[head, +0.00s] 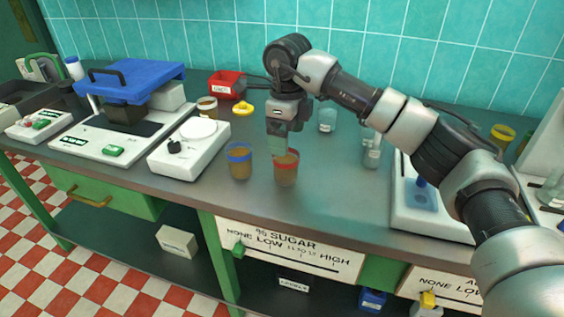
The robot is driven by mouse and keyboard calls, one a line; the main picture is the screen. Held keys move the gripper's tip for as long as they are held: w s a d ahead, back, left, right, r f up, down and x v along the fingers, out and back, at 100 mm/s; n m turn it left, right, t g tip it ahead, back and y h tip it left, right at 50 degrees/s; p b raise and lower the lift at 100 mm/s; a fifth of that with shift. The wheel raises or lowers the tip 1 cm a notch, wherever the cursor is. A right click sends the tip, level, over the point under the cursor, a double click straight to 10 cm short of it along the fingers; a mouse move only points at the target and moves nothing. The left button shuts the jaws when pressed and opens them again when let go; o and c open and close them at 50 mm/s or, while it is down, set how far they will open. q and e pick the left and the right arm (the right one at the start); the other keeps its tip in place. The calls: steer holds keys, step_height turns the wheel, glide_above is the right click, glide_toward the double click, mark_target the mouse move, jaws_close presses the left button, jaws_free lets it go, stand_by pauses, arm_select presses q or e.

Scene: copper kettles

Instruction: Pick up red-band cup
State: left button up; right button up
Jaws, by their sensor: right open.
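The red-band cup (286,172) stands upright on the grey counter, near its front edge. It is see-through with brownish contents and a red band around its top. My right gripper (280,150) points down just above and behind the cup's rim, slightly left of its middle. The gripper is open; whether a finger touches the cup cannot be told, and the rim is partly covered by the fingers. My left gripper is not in view.
A blue-band cup (239,162) stands close on the left. A white scale (189,150) is further left. Clear glasses (372,149) stand to the right, with a white device (408,195) beyond them. The counter (332,205) right of the red-band cup is clear.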

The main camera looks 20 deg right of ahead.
mark_target(286, 166)
steer(key=f, duration=0.3)
steer(key=shift+s+f, duration=0.15)
steer(key=shift+s, duration=0.15)
steer(key=shift+f, duration=0.3)
steer(key=f, duration=0.4)
steer(key=shift+a+f, duration=0.2)
steer(key=shift+f, duration=0.2)
steer(key=shift+c, duration=1.8)
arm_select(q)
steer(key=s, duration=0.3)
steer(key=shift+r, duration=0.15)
arm_select(e)
steer(key=c, duration=0.7)
steer(key=shift+r, duration=0.1)
